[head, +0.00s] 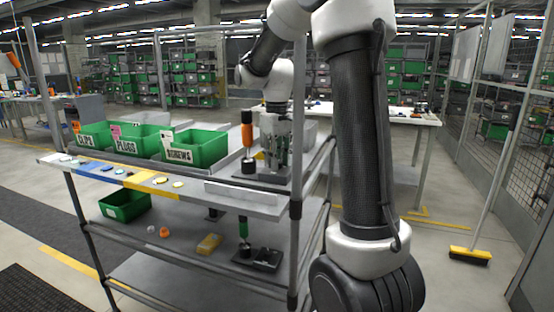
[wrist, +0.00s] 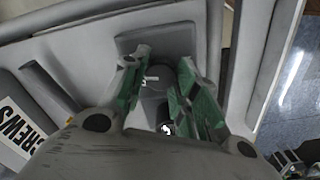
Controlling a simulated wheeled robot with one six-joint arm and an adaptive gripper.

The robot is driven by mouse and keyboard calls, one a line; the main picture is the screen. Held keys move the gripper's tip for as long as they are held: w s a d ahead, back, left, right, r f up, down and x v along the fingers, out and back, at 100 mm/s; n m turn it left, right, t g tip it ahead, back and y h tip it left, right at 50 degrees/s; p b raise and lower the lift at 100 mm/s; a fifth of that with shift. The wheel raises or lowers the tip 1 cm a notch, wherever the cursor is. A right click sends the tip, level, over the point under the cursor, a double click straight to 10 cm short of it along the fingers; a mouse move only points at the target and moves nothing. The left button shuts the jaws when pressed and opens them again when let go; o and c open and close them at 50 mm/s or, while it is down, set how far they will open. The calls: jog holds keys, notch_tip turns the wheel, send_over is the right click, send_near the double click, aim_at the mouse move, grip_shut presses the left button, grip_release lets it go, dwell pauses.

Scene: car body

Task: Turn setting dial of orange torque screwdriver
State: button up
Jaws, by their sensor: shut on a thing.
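The orange torque screwdriver (head: 247,132) stands upright in a round dark holder (head: 248,165) on a dark base plate at the right end of the upper shelf. My gripper (head: 271,163) points down just right of the screwdriver, over the same plate. The base plate also shows in the wrist view (wrist: 130,43). The orange handle is not visible there.
Green bins (head: 202,148) stand left of the screwdriver, labelled clips, plugs and screws. A green screwdriver (head: 243,227) stands on the lower shelf beside a yellow block (head: 209,244). A grey post (head: 297,130) rises close right of my gripper. A broom (head: 470,255) stands at right.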

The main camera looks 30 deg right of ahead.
jog(key=n, duration=0.4)
jog(key=shift+n, duration=2.1)
jog(key=o, duration=1)
jog(key=shift+r, duration=0.1)
notch_tip(320, 180, up, 12)
jog(key=shift+f, duration=0.1)
jog(key=shift+a, duration=0.1)
